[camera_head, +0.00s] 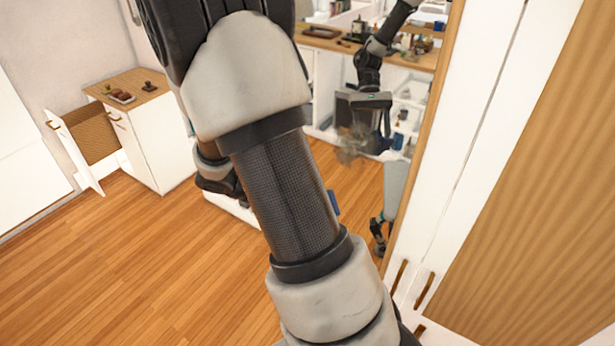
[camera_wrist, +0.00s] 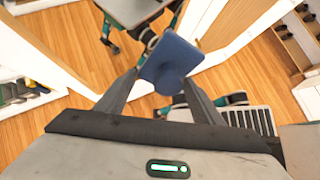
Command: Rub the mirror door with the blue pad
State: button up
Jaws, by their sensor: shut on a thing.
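In the wrist view my gripper (camera_wrist: 168,84) is shut on the blue pad (camera_wrist: 170,58), holding it by its round knob. The pad's flat square face points away from me. In the head view only a small blue edge of the pad (camera_head: 335,203) shows beside my arm, which hides the gripper. The mirror door (camera_head: 350,182) stands right of centre, showing reflections of my arm and the room. A brownish-grey smudge (camera_head: 351,150) shows on it. I cannot tell whether the pad touches the mirror.
White door panels with wooden handles (camera_head: 424,290) and a wood-grained panel (camera_head: 545,210) stand at the right. A white cabinet (camera_head: 150,140) with an open door (camera_head: 85,150) stands at the left. Bare wooden floor (camera_head: 130,265) lies at the lower left.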

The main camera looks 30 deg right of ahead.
jog(key=w+d+r+n+t+h, duration=0.4)
jog(key=w+d+n+t, duration=0.2)
jog(key=w+d+t, duration=0.1)
jog(key=shift+w+d+r+n, duration=0.25)
jog(key=shift+w+d, duration=0.55)
jog(key=shift+d, duration=0.45)
jog(key=shift+w+d+b, duration=0.2)
jog(key=shift+w+d, duration=0.05)
jog(key=shift+d, duration=0.3)
jog(key=shift+w+d+b, duration=0.2)
jog(key=shift+d, duration=0.3)
